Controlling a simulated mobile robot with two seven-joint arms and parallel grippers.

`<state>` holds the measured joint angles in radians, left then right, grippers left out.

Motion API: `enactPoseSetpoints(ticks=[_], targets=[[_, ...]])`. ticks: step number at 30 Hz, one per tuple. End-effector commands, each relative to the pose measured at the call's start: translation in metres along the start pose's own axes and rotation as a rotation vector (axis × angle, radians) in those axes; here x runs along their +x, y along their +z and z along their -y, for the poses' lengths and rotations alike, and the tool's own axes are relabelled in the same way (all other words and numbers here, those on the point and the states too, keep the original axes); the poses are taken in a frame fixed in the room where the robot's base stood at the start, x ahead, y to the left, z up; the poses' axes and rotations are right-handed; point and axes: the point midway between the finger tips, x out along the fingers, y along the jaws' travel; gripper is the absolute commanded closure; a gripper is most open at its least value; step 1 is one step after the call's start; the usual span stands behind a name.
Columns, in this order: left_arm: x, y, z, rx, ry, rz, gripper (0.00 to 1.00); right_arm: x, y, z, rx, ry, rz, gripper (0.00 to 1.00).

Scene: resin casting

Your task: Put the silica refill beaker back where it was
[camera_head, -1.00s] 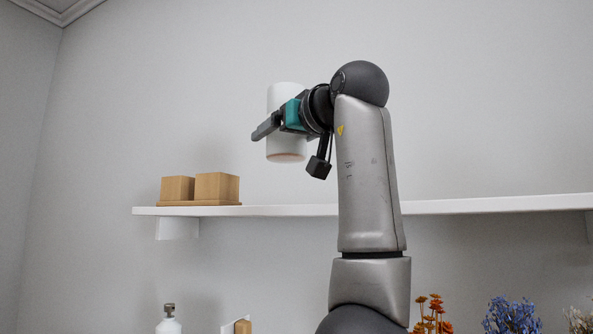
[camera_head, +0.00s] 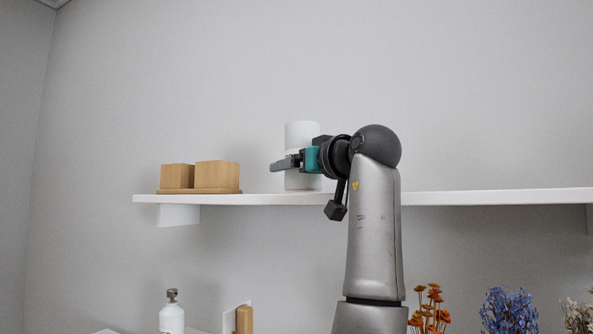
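The white beaker (camera_head: 302,136) is upright at the wall shelf (camera_head: 460,197), with its bottom at about the height of the shelf top. I cannot tell whether it touches the shelf. My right gripper (camera_head: 288,163) reaches across from the right, and its fingers lie around the beaker's middle, shut on it. The gripper hides part of the beaker's side. My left gripper is not in view.
Two wooden blocks (camera_head: 216,174) sit on a wooden tray (camera_head: 170,191) on the shelf, left of the beaker. The shelf right of my arm is bare. Below are a white bottle (camera_head: 172,318), orange flowers (camera_head: 430,308) and blue flowers (camera_head: 508,310).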

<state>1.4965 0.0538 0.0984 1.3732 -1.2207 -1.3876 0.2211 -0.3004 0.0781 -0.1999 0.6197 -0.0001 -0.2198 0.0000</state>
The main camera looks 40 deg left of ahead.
Motion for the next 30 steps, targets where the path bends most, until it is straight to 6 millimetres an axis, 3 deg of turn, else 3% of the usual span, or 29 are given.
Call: enactPoseSetpoints(ticks=[14, 15, 19, 30], targets=[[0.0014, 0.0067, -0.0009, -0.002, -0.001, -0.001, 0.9, 0.0009, -0.0001, -0.0014, 0.0, 0.002, 0.0, 0.5], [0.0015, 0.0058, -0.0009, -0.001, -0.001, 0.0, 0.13, 0.0001, -0.0002, -0.0014, 0.0, 0.002, 0.0, 0.5], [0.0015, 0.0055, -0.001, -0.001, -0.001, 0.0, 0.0, -0.0002, -0.0003, -0.0015, 0.0, 0.002, 0.0, 0.5], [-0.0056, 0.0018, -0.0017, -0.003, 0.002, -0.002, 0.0, 0.0001, -0.0003, -0.002, -0.001, 0.003, 0.0, 0.5]])
